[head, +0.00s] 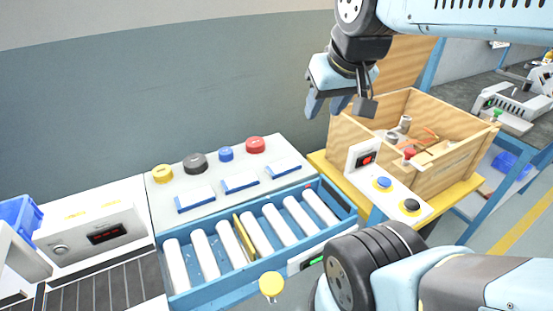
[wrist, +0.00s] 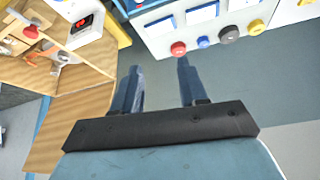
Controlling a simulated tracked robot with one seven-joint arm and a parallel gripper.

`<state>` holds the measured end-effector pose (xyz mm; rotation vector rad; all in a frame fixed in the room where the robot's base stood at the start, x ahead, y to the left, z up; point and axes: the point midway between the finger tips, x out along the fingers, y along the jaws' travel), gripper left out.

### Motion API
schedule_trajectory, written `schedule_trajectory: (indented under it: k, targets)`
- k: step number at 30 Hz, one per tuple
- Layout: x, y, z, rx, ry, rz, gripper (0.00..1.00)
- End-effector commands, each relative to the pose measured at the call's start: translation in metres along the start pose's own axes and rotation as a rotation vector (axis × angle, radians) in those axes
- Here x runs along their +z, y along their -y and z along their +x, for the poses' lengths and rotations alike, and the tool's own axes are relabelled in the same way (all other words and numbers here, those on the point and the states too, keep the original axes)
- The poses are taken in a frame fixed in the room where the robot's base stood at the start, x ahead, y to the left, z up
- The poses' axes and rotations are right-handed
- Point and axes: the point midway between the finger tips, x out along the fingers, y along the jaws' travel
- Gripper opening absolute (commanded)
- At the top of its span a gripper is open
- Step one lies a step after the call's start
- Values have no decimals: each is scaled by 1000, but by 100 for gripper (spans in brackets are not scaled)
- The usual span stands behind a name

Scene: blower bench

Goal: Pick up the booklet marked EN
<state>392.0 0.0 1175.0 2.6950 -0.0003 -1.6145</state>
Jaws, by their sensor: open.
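Three white, blue-edged flat pieces lie in a row on the pale panel: a left one (head: 195,198), a middle one (head: 240,182) and a right one (head: 283,168). They may be booklets, but no marking is readable, so I cannot tell which is EN. Some also show at the top of the wrist view, the nearest being a blue-edged piece (wrist: 160,27). My gripper (head: 328,106) is open and empty, high in front of the wall, to the right of and above these pieces. Its two fingers (wrist: 158,72) stand apart in the wrist view with nothing between them.
Yellow, black, blue and red round knobs (head: 226,154) line the panel's back. A blue-framed roller bed (head: 180,301) lies in front. An open wooden crate (head: 462,183) holding parts stands right, behind a button box (head: 400,201). A white display unit (head: 90,232) stands left.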

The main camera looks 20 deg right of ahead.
Motion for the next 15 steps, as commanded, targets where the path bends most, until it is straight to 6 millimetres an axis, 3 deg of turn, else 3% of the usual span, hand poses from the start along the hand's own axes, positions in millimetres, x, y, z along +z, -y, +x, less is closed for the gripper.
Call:
schedule_trajectory:
  k: [8,15]
  targets:
    - [-8,2,6,12,21,-61,66]
    - [-37,8,33,35,103,-317,88]
